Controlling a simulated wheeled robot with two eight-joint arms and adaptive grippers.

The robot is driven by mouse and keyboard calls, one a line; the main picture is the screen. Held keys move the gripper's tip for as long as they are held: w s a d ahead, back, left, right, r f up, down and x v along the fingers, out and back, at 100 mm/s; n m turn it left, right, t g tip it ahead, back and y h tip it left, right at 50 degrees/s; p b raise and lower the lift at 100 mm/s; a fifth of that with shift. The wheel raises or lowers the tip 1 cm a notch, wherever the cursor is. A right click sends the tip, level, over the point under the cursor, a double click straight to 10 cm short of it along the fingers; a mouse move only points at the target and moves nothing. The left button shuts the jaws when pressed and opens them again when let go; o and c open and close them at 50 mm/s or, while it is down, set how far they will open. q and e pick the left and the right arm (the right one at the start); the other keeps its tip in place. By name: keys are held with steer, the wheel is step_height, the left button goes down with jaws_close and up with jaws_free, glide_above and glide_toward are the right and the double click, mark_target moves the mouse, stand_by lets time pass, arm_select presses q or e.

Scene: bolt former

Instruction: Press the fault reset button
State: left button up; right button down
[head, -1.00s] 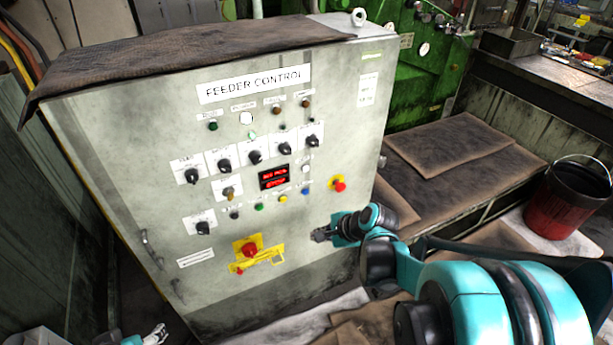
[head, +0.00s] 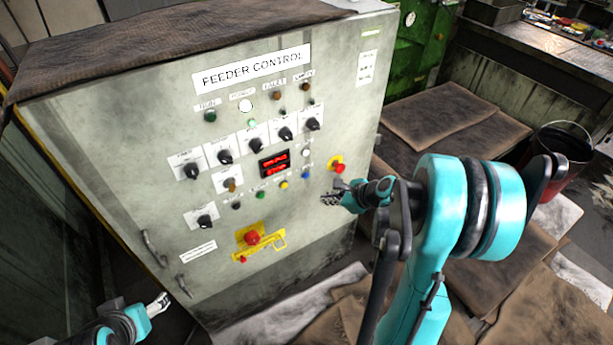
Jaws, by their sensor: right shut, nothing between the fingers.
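The grey feeder control cabinet (head: 130,110) fills the middle of the head view. Its lower row has a black button (head: 236,206), a green button (head: 260,195), a yellow button (head: 283,185) and a blue button (head: 306,175), with a white button (head: 306,153) above the blue one. Their labels are too small to read, so I cannot tell which is fault reset. My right gripper (head: 328,199) is shut and empty, just below and right of the blue button; contact with the panel cannot be judged. My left gripper (head: 161,302) is low at left, its opening unclear.
A red mushroom button (head: 338,167) on yellow sits just above my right gripper. A red rotary switch (head: 252,238) on a yellow plate is lower left. Door handles (head: 153,248) stick out at left.

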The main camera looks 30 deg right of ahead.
steer(key=w, duration=0.7)
steer(key=shift+w+a, duration=0.3)
steer(key=shift+w, duration=0.1)
stand_by(1.1)
steer(key=shift+w, duration=0.35)
steer(key=shift+w+a, duration=0.1)
steer(key=shift+w, duration=0.3)
stand_by(0.5)
stand_by(0.4)
steer(key=shift+s, duration=0.85)
steer(key=s, duration=0.5)
steer(key=shift+d+b, duration=0.25)
steer(key=shift+b, duration=0.15)
